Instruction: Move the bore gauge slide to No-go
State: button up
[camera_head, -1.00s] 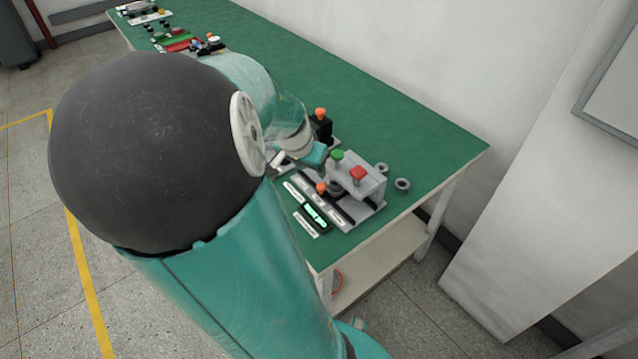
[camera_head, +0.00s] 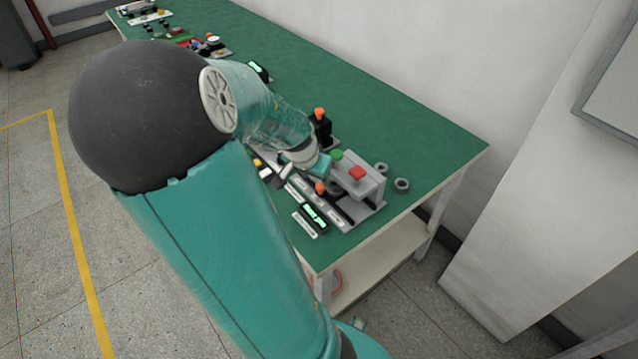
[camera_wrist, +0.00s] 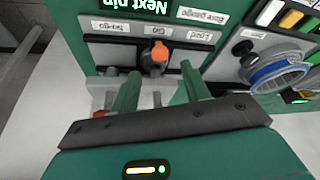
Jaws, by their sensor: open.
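The bore gauge slide has an orange knob (camera_wrist: 159,53) on a dark base. In the wrist view, where the labels appear upside down, the knob lines up with the middle label "Go" (camera_wrist: 158,30). "No-go" (camera_wrist: 110,27) is to its left and "Load" (camera_wrist: 200,35) to its right. The knob also shows in the head view (camera_head: 320,188). My gripper (camera_wrist: 160,70) is open and empty, its green fingers on either side of the knob in the picture. Contact cannot be told. In the head view my gripper (camera_head: 319,166) is just above the knob.
A display (camera_head: 314,215) reads "Next pin". The fixture carries a green button (camera_head: 337,155) and a red button (camera_head: 358,173). A black device with an orange top (camera_head: 319,118) stands behind. A blue ring (camera_wrist: 280,72) lies right in the wrist view. Loose rings (camera_head: 402,184) lie near the table end.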

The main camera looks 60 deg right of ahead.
aim_at(320, 186)
jog(key=shift+x, duration=2.95)
grip_shut()
